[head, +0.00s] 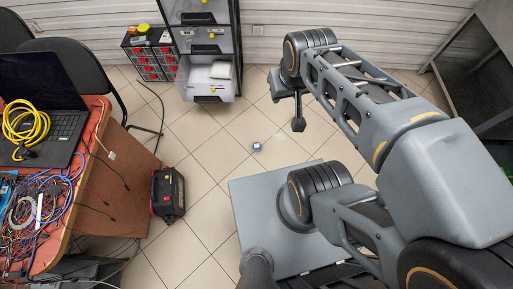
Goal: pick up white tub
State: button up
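No thing is plainly a white tub at this size. A small blue-and-white object (257,146) lies on the tiled floor near the middle of the head view. A whitish object (220,70) sits in the open lower drawer of the cabinet at the back; I cannot tell what it is. My gripper (298,124) hangs dark and small at the end of my raised arm, right of the floor object and apart from it. Its fingers are too small to tell open from shut, and I see nothing held.
A drawer cabinet (210,45) and a red-drawer organizer (151,62) with small items on top stand at the back. A cluttered table (104,165) with a laptop is left. A black-and-red case (168,194) stands on the floor. A metal bench (478,55) is right. The central floor is mostly clear.

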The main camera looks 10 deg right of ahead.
aim_at(256, 146)
jog(key=z, duration=1.4)
jog(key=i, duration=1.3)
jog(key=u, duration=4.5)
